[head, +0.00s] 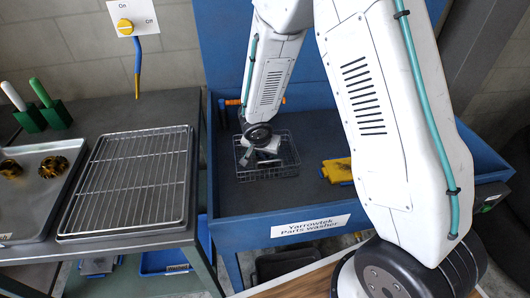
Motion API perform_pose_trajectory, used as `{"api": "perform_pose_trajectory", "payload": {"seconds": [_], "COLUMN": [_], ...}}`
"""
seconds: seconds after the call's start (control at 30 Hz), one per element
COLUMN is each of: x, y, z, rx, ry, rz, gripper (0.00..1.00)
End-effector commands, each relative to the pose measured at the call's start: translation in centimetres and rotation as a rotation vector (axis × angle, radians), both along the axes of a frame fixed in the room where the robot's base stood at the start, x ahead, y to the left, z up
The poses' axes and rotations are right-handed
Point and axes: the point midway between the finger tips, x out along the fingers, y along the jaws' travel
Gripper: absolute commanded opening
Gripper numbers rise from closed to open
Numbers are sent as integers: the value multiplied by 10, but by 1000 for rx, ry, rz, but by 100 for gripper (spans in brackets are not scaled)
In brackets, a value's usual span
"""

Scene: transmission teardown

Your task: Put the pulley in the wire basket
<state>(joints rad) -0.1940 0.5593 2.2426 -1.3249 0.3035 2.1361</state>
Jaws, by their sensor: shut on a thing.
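The wire basket (284,172) stands in the blue parts washer, left of its middle. My gripper (257,157) reaches down over the left part of the basket. It is shut on a small grey thing, seemingly the pulley. The pulley is too small and too covered by my gripper to make out clearly. I cannot tell whether it touches the basket floor.
The blue parts washer (311,224) has a raised rim around its basin. A yellow and blue object (338,170) lies right of the basket. At left, a wire rack (130,185) and a metal tray (40,215) with dark gold parts (53,167) sit on a bench.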

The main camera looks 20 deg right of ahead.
Motion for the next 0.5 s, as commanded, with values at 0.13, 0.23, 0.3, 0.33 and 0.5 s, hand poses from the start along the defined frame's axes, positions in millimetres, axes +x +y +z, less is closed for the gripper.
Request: {"api": "perform_pose_trajectory", "payload": {"seconds": [0.13,0.23,0.3,0.33,0.5], "x": [0,0,0,0,0], "y": [0,0,0,0,0], "z": [-1,-3,-2,-2,-2], "rx": [-1,0,0,0,0], "ry": [-1,0,0,0,0], "rz": [0,1,1,0,1], "gripper": [16,67,81,81,81]}}
